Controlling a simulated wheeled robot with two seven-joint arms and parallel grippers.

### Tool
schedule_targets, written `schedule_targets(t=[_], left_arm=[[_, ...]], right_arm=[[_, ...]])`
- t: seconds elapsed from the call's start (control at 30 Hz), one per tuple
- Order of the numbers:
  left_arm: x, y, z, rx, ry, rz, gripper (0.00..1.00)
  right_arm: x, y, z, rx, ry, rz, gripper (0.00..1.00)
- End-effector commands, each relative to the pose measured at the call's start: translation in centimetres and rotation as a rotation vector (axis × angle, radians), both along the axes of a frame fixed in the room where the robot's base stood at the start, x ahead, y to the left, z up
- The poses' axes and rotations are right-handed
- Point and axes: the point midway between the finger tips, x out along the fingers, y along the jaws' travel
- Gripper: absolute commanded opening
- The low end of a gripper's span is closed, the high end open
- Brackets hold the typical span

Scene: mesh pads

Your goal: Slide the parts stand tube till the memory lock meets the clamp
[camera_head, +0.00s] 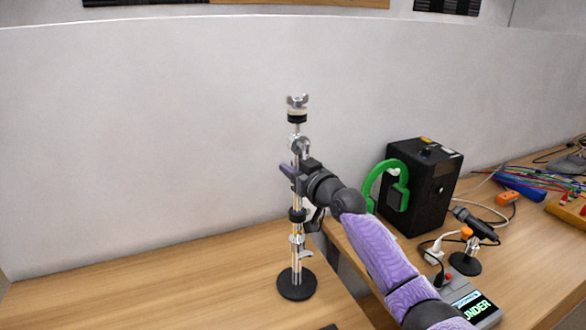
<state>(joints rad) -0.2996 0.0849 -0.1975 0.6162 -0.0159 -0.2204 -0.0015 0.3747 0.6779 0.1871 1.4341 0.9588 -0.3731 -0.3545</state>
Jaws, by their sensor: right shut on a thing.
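The parts stand (296,286) is upright on the wooden table, with a round black base and a chrome tube. A wing nut and felts (297,108) cap its top. A chrome collar (300,146), which may be the memory lock, sits on the upper tube. A black clamp-like piece (297,215) is lower down, with chrome fittings (297,240) under it. My right gripper (291,172) is shut on the parts stand tube, just below the chrome collar. The gripper and wrist hide part of the tube. My left gripper is not in view.
To the right are a black box (425,180) with a green hook-shaped piece (378,183), a microphone on a stand (475,225), a small display device (470,300) and coloured cables (545,180). The table left of the stand is clear. A pale wall (140,140) is behind.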

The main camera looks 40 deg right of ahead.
Motion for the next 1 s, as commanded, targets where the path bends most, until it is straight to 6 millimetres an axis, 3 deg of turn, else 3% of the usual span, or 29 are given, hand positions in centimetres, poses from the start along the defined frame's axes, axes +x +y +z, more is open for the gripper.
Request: schedule_targets(t=[0.17,0.4,0.7,0.73,0.8,0.9,1.0], left_arm=[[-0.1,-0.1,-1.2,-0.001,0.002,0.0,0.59],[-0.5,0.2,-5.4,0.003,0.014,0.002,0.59],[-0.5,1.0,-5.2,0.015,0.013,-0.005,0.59],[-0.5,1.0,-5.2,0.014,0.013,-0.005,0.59],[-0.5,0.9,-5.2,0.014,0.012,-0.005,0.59],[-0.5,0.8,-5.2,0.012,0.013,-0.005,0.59],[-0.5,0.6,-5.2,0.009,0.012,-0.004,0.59]], right_arm=[[0.0,0.0,-1.4,-0.001,0.003,0.0,0.0],[0.0,0.0,-6.2,-0.002,0.006,0.0,0.0],[0.0,0.1,-6.2,0.001,0.007,0.001,0.0],[0.0,0.1,-6.3,0.001,0.008,0.002,0.33],[0.0,0.1,-6.2,0.001,0.007,0.001,0.47],[0.0,0.0,-6.1,0.001,0.005,0.001,0.66],[0.0,0.0,-6.1,0.0,0.003,0.001,0.66]])
